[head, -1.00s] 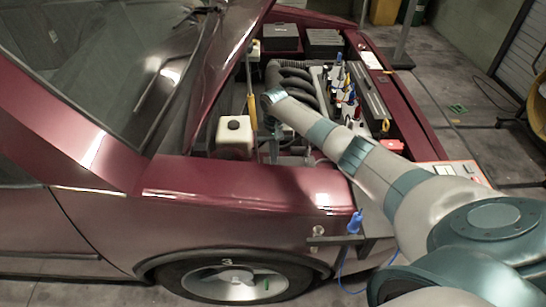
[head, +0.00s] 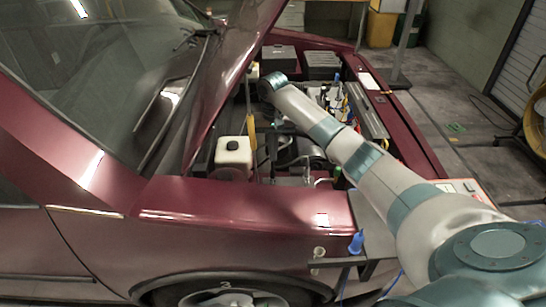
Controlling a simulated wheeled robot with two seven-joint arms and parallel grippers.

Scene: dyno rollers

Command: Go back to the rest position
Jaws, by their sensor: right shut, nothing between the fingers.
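My right arm (head: 360,160) reaches in from the lower right across the open engine bay of a dark red car (head: 240,205). My left gripper is not in view.
The raised hood (head: 235,75) stands close left of my wrist. Several bottles (head: 335,95) stand in the bay behind my forearm. A small dark side table (head: 375,240) with a blue tool (head: 357,242) is beside the fender. The floor at right is mostly clear.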

